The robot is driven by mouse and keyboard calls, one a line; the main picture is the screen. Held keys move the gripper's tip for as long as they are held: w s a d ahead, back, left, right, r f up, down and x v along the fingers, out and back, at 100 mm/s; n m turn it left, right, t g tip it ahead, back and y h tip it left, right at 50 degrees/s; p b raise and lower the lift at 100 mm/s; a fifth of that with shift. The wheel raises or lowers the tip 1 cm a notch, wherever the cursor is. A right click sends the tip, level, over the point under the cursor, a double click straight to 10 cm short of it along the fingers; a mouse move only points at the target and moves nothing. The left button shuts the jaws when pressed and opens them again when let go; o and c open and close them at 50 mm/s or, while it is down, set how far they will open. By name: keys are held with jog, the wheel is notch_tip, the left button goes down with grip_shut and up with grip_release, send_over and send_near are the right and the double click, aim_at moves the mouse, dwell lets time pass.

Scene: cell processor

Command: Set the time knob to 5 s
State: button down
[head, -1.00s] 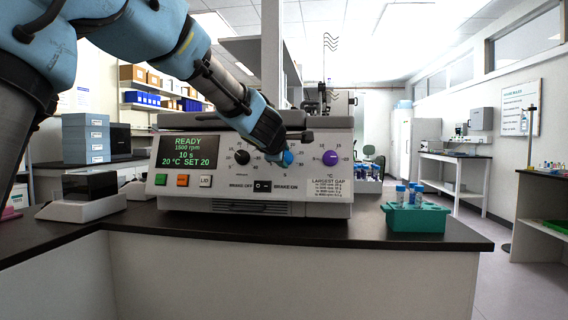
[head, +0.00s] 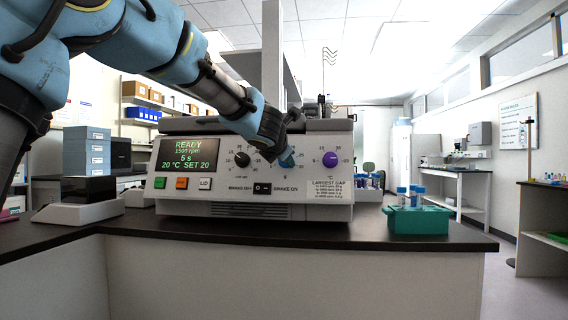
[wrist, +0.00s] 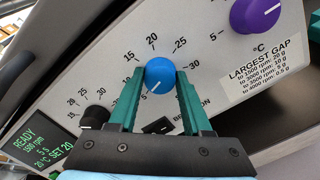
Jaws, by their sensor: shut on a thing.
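The time knob is the blue knob (wrist: 159,75) on the front panel of the cell processor (head: 180,205); in the head view it (head: 287,158) is partly hidden by my gripper. My gripper (wrist: 158,84) has its two green fingers on either side of the blue knob and is shut on it. In the wrist view the knob's white mark points down and left, towards the 5 on its scale. The display (head: 188,157) reads READY, 1500 rpm, 5 s, 20 °C SET 20.
A black knob (head: 242,159) is left of the blue knob and a purple knob (head: 330,160) is right of it. A brake switch (head: 263,188) sits below. A green tube rack (head: 420,220) stands on the bench to the right.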

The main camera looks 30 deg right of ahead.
jog(key=shift+f+n, duration=0.1)
jog(key=shift+n, duration=0.6)
jog(key=shift+c, duration=1.7)
grip_release()
jog(key=shift+s, duration=0.1)
jog(key=v, duration=1)
jog(key=shift+s+a, duration=0.2)
jog(key=shift+a, duration=0.1)
